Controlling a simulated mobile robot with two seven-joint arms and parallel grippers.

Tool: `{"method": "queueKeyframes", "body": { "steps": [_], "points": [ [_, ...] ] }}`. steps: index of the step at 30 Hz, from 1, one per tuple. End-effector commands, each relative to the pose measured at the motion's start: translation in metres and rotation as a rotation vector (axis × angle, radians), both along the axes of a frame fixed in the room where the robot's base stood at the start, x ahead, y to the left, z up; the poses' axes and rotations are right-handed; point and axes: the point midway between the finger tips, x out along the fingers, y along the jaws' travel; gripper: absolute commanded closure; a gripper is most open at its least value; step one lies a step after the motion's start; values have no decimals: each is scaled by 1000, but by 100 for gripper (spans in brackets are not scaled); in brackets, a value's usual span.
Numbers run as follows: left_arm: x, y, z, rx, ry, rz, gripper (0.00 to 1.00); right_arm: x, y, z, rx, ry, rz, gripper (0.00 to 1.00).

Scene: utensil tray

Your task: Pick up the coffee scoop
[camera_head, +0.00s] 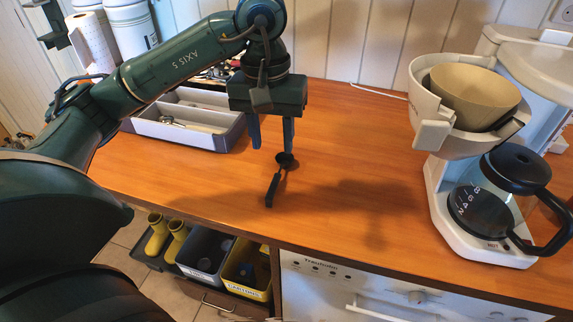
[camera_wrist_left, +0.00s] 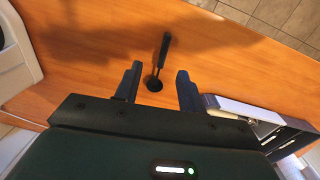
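The black coffee scoop (camera_head: 274,186) lies on the wooden counter in the head view, its bowl toward the back and its handle toward the front edge. My left gripper (camera_head: 271,148) points down above the counter at the scoop's bowl end, with its fingers apart. In the left wrist view the scoop's bowl (camera_wrist_left: 153,83) shows between the two open fingers of the left gripper (camera_wrist_left: 158,75), and the handle extends away beyond them. Nothing is held in the left gripper. I cannot tell the exact height of the fingertips over the counter. My right gripper is not in view.
A grey utensil tray (camera_head: 228,134) stands behind and left of the gripper. A white coffee maker (camera_head: 432,185) with a filter basket and a glass jug (camera_head: 482,210) stands at the right. The counter between scoop and coffee maker is clear.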

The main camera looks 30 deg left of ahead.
Motion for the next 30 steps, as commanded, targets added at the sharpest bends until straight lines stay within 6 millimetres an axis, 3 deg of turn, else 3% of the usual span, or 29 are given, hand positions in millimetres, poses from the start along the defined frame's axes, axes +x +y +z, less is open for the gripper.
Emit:
{"method": "queueKeyframes", "body": {
  "steps": [4,13,22,30],
  "points": [
    [2,13,-5,56,-15,-12,60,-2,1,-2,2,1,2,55],
    [2,13,-56,55,-12,-12,60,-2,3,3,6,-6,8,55],
    [4,11,-81,53,-13,-11,60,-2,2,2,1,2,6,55],
    [9,8,-119,52,-13,-12,60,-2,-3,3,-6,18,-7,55]
  ]
}}
